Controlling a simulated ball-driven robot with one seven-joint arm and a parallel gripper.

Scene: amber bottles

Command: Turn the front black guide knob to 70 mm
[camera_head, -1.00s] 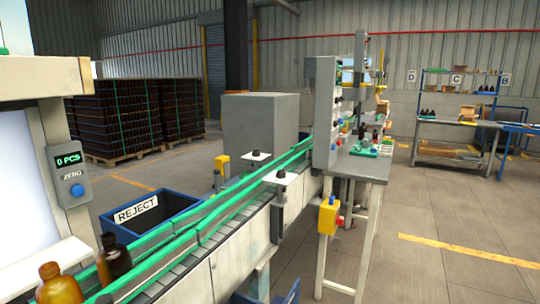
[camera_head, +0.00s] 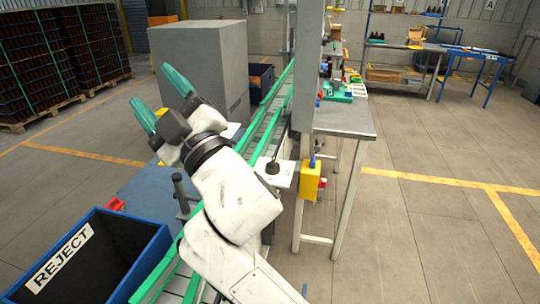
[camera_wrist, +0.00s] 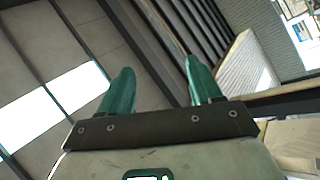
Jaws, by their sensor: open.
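A black guide knob (camera_head: 272,167) stands upright on a white plate (camera_head: 284,176) at the near side of the conveyor's green guide rails (camera_head: 262,135). My gripper (camera_head: 153,88) is up and left of this knob, its two teal fingers open and empty, pointing up and away from it. The fingers also show apart in the wrist view (camera_wrist: 158,68), with only wall and roof beyond. My gripper and arm cover part of the rails and most of another white plate behind them. No readable 70 mm mark shows.
A blue REJECT bin (camera_head: 128,240) stands at lower left. A grey cabinet (camera_head: 200,70) is behind the conveyor. A yellow box (camera_head: 311,180) hangs beside the knob near a grey table (camera_head: 345,119). Open floor lies to the right.

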